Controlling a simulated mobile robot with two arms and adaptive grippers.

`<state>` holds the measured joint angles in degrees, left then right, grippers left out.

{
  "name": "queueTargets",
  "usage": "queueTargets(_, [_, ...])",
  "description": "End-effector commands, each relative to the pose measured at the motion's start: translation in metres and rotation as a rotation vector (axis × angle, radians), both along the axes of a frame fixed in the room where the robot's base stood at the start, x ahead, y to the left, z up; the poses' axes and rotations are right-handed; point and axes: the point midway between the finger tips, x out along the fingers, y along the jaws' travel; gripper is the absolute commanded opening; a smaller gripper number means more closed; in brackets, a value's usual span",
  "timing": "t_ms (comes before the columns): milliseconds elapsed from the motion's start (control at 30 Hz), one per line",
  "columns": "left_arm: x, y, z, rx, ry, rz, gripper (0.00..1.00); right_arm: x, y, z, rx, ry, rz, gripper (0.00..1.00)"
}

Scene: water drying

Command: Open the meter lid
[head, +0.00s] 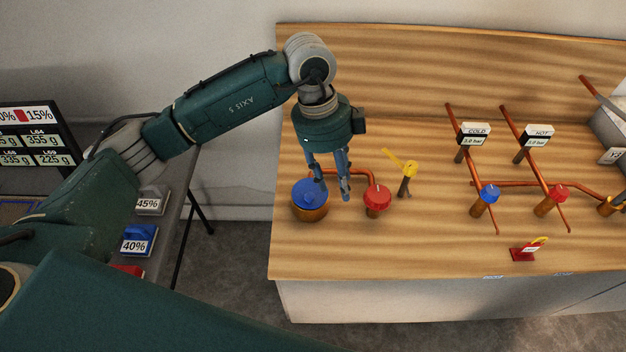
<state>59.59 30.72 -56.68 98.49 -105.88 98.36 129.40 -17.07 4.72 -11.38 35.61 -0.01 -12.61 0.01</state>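A round brass body, apparently the meter (312,214), stands near the left end of the wooden bench top. A blue round lid (305,195) lies on top of it and looks shut. My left gripper (333,190) points down at the lid's right side, with its fingers spread apart and nothing seen between them. One finger overlaps the lid's right edge in the head view; I cannot tell whether it touches. My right gripper is not in view.
A red-capped fitting (377,197) stands close right of the gripper, joined by copper pipe. A yellow-handled valve (409,169) stands farther right. Pipes with COLD (475,134) and HOT (538,135) gauges fill the bench's right side. The front left of the bench top is clear.

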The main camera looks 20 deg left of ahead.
Motion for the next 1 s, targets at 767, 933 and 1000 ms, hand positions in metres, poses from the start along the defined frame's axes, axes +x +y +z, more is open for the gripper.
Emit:
queueTargets(767, [0.016, 0.067, -0.081, 0.233, -0.003, 0.157, 0.39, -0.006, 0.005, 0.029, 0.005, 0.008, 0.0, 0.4])
queueTargets(933, [0.017, 0.067, -0.095, 0.232, -0.006, 0.156, 0.39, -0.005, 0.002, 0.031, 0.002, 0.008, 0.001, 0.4])
queueTargets(1000, [0.017, 0.067, -0.097, 0.232, -0.007, 0.156, 0.39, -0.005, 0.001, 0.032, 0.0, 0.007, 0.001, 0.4])
